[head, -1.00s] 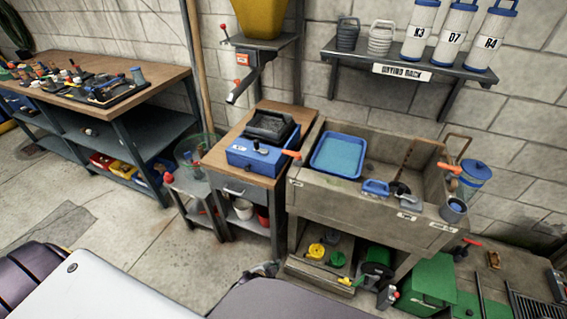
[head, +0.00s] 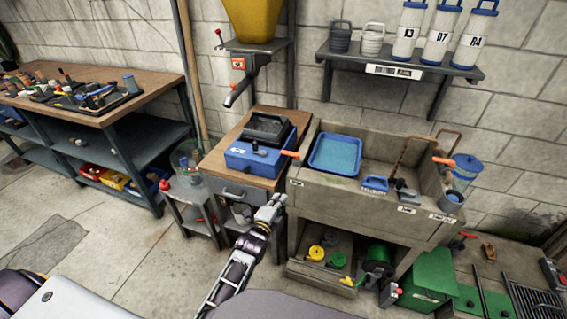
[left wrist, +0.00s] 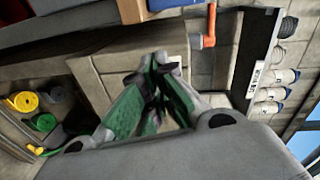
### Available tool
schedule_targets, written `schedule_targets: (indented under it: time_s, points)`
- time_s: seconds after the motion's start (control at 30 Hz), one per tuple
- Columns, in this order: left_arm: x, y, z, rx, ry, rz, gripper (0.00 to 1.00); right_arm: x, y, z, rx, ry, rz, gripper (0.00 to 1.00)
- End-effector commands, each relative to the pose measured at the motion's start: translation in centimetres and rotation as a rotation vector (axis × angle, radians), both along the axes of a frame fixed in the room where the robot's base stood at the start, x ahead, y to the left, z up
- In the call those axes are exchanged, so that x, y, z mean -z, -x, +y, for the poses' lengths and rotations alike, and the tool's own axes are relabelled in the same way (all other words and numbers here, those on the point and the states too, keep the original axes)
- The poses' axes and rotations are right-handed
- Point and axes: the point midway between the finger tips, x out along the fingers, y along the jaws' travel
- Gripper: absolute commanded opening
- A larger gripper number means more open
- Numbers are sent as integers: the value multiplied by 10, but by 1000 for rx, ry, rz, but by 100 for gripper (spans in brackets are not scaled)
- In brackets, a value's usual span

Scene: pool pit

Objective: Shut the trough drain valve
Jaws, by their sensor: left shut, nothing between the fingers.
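The grey concrete trough (head: 352,207) stands against the wall, with a blue basin in it. An orange-handled fitting (head: 290,154) shows at its left end; it also shows in the left wrist view (left wrist: 203,41). Another orange handle (head: 444,161) is at the trough's back right, and a red one (head: 468,236) is low beyond its right side. I cannot tell which one is the drain valve, or its setting. My left gripper (head: 276,202) is shut and empty, in front of the trough's left end, below the left orange handle. Its fingertips meet in the left wrist view (left wrist: 160,64). My right gripper is not in view.
A wooden-topped cabinet (head: 231,178) with a blue machine (head: 256,163) stands left of the trough. A shelf under the trough holds yellow and green coils (head: 330,239). A green box (head: 431,279) sits at right. The floor at left (head: 110,235) is mostly clear.

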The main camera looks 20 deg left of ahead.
Motion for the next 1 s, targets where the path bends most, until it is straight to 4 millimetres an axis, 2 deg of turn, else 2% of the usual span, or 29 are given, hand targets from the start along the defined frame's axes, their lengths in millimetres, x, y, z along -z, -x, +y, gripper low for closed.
schedule_targets:
  time_s: [0.03, 0.1, 0.3, 0.47, 1.0]
  points:
    - [-16, -2, 1, -2, -24, -32, 0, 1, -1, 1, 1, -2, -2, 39]
    - [-36, -4, 3, -5, -58, -68, 0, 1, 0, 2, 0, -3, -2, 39]
    - [-71, -6, 7, -12, -122, -134, 0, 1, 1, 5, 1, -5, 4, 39]
    - [-80, -6, 8, -15, -139, -149, 0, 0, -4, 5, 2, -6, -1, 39]
    - [-80, -11, 8, -14, -138, -150, 0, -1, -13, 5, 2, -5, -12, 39]
